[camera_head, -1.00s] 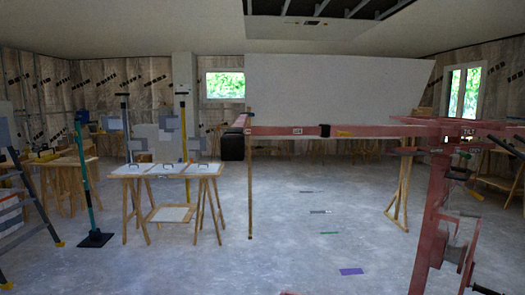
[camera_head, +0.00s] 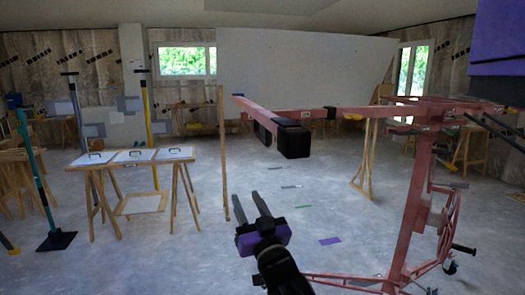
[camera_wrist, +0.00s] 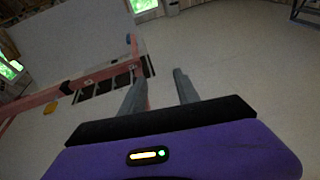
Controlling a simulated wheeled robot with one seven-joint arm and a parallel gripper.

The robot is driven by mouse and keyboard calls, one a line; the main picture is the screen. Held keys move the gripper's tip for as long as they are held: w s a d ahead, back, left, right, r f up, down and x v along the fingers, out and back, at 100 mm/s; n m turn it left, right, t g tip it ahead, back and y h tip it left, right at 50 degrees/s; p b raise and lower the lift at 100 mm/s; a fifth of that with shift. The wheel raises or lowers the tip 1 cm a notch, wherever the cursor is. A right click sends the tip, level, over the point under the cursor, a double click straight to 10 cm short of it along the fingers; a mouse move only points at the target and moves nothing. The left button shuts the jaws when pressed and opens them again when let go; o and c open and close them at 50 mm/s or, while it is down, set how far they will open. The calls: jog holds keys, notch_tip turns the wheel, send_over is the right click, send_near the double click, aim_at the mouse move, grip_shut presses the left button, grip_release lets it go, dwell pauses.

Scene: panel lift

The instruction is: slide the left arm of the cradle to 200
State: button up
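The red panel lift (camera_head: 408,225) stands on the right. Its cradle has a long red left arm (camera_head: 305,114) reaching left at height, with a black sleeve on it. A second red bar (camera_head: 262,115) meets it at the left end, with black blocks (camera_head: 293,141) hanging below. A small white label sits on the arm; its marks are too small to read. My gripper (camera_head: 243,195) is in front of and below the arm, empty, with its two fingers apart. In the wrist view the fingers (camera_wrist: 160,84) are open and the red arm (camera_wrist: 75,86) shows at left.
A trestle table with white panels (camera_head: 133,156) stands at left. A wooden post (camera_head: 223,150) stands upright left of the cradle. A large pale panel (camera_head: 300,75) is behind. Small flat pieces lie on the floor, including a purple one (camera_head: 330,241). Floor between table and lift is mostly clear.

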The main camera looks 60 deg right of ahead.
aim_at(263, 136)
jog(key=d+r+m+g+h+p, duration=0.1)
jog(key=d+r, duration=0.3)
jog(key=w+d+r+m+g+h+p, duration=0.1)
jog(key=d+r+m+h, duration=0.1)
jog(key=d+r, duration=0.2)
jog(key=w+d+r+m+g+h+p, duration=0.1)
jog(key=d+r+m, duration=0.1)
jog(key=d+r, duration=0.2)
jog(key=shift+d, duration=0.45)
jog(key=shift+w+d+r, duration=0.1)
jog(key=shift+w+d, duration=0.35)
jog(key=shift+d, duration=0.05)
grip_shut()
dwell(0.5)
